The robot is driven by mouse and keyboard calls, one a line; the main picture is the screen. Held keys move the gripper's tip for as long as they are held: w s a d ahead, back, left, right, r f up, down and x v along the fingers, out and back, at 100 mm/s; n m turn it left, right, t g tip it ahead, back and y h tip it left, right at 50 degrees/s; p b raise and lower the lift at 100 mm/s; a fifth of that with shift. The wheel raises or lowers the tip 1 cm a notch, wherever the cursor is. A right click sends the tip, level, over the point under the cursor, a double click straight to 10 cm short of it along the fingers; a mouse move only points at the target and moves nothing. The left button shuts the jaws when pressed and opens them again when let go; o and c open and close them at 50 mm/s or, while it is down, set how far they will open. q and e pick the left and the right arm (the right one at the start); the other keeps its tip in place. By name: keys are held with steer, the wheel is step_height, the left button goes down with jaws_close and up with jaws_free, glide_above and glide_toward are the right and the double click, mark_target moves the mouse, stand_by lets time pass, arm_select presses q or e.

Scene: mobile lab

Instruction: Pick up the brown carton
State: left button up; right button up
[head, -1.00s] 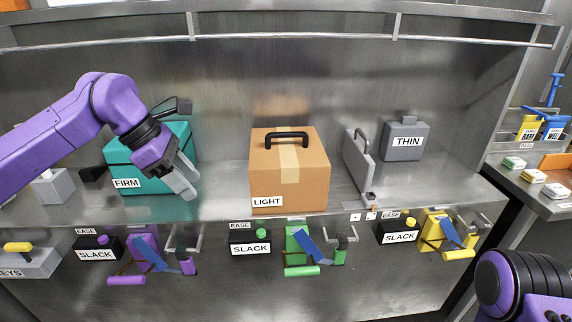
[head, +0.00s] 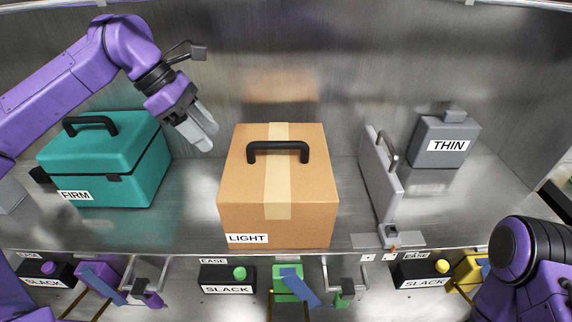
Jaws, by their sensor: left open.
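The brown carton (head: 245,200) stands upright on the metal shelf in the middle of the head view. It has a black handle (head: 278,147) on top, a strip of tan tape and a label reading LIGHT. My left gripper (head: 208,142) is open and empty, up and to the left of the carton, apart from its handle. Its fingers point down and to the right. My right arm (head: 528,265) shows at the lower right edge, but its gripper is out of view.
A teal case (head: 95,170) labelled FIRM stands left of the carton. An upright grey panel (head: 380,180) with a handle stands close on its right, with a grey THIN box (head: 440,145) beyond. Several SLACK boxes and clamps sit below the shelf's front edge.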

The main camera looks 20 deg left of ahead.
arm_select(q)
steer(key=p, duration=0.1)
glide_toward(276, 142)
steer(key=x, duration=0.3)
steer(key=a+x, duration=0.1)
steer(key=x, duration=0.1)
steer(key=shift+s+d+f, duration=0.1)
steer(key=shift+d+f, duration=0.1)
steer(key=shift+f, duration=0.3)
steer(key=shift+w+d+f, duration=0.15)
steer(key=shift+d+f, duration=0.35)
steer(key=shift+d, duration=0.1)
steer(key=shift+w+d+f, duration=0.2)
steer(key=shift+d+f, duration=0.3)
steer(key=shift+d, duration=0.05)
steer(key=shift+w+d+f, duration=0.1)
steer(key=shift+d+f, duration=0.05)
steer(key=shift+f, duration=0.25)
jaws_close()
steer(key=shift+r, duration=0.1)
